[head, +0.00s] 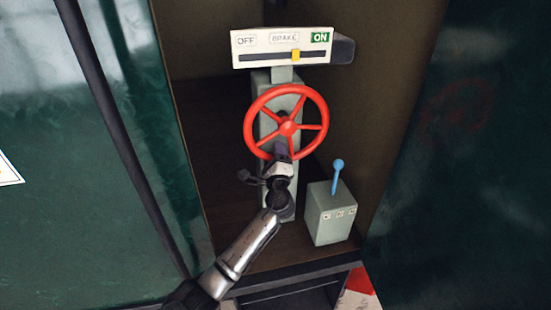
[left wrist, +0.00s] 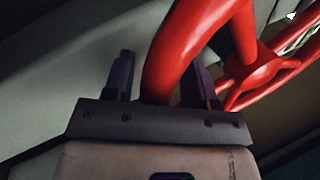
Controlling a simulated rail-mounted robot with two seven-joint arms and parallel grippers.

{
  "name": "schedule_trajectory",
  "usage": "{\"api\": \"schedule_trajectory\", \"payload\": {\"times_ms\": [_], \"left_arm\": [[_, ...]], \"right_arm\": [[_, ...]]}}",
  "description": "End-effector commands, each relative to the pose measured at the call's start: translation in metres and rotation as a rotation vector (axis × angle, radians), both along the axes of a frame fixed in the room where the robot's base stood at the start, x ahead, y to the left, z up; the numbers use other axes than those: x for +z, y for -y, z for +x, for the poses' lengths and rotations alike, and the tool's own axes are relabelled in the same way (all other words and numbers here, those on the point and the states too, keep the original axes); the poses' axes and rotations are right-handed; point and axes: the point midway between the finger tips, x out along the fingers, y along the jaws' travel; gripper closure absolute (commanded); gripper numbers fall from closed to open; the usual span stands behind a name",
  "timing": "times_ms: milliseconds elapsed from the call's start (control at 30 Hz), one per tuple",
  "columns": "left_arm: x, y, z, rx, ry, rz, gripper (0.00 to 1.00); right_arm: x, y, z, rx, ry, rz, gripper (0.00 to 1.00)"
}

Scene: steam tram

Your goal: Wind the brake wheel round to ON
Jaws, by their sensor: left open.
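The red five-spoked brake wheel (head: 322,104) is mounted on a grey-green post (head: 264,95). Above it, the brake gauge (head: 264,58) has OFF at left and ON in green at right. Its yellow marker (head: 296,55) stands right of the middle, short of the ON label. My left gripper (head: 283,150) is at the lower part of the wheel. In the left wrist view, the open fingers (left wrist: 160,80) stand on either side of the red wheel's rim (left wrist: 180,50). The wrist view does not show clearly whether they touch it. My right gripper is not seen.
A grey-green box (head: 332,215) with a blue-knobbed lever (head: 337,175) stands to the right of the post's foot, near my left arm. Dark green panels (head: 460,150) flank the recess on both sides. The recess floor ends at a front edge below.

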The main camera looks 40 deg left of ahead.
Motion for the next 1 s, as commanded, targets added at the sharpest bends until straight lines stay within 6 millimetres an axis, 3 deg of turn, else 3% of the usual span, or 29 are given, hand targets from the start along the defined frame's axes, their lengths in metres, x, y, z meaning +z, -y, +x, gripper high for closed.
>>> {"api": "schedule_trajectory", "payload": {"times_ms": [167, 700, 1000], "left_arm": [[-0.007, 0.011, -0.009, -0.003, 0.001, -0.001, 0.48], [-0.04, 0.08, -0.071, -0.002, 0.0, -0.002, 0.48], [-0.045, 0.096, -0.085, 0.0, -0.001, -0.001, 0.48]], "right_arm": [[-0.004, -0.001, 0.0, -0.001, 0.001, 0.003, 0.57], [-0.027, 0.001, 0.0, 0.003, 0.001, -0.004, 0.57], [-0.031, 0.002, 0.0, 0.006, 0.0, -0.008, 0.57]]}}
